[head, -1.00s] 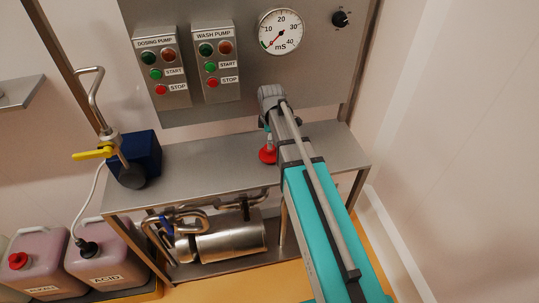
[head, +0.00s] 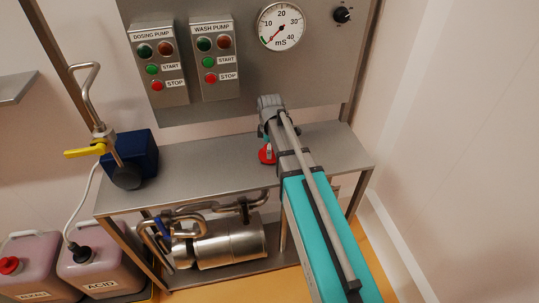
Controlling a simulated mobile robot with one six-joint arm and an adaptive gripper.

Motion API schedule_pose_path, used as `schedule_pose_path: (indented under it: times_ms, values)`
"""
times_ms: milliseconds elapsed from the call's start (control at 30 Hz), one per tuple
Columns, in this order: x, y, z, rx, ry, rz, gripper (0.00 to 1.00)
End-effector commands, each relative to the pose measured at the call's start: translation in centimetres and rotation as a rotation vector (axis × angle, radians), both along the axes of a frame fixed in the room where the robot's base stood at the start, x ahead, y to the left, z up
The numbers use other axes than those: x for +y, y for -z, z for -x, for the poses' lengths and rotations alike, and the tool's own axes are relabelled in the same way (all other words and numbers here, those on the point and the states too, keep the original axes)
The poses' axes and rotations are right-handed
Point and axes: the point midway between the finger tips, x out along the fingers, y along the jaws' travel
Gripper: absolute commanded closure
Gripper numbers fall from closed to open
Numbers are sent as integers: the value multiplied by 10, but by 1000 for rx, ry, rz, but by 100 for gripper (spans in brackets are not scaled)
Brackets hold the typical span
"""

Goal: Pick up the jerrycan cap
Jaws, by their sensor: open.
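A red jerrycan cap (head: 264,157) lies on the steel shelf (head: 205,165), near its front edge and right of the middle. My arm reaches in from the lower right, and my gripper (head: 268,147) is at the cap. The gripper is open. One pale fingertip shows over the cap. The other finger and the cap's right side are hidden behind my arm, so I cannot tell whether the fingers touch the cap.
A blue dosing pump (head: 140,155) with a yellow-handled valve stands at the shelf's left end. The control panel (head: 235,110) rises behind. Jerrycans (head: 100,272) stand on the lower left, one with a red cap (head: 10,265). A steel pump (head: 228,242) sits below the shelf.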

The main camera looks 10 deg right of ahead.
Motion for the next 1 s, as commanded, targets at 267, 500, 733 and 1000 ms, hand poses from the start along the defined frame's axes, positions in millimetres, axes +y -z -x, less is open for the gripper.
schedule_pose_path:
  times_ms: [267, 500, 733, 1000]
  values:
    - [0, 0, 0, 0, 0, 0, 3]
    - [-1, 0, 0, 0, 1, 0, 38]
    - [-1, 0, 0, 0, 1, 0, 79]
    - [-1, 0, 0, 0, 1, 0, 85]
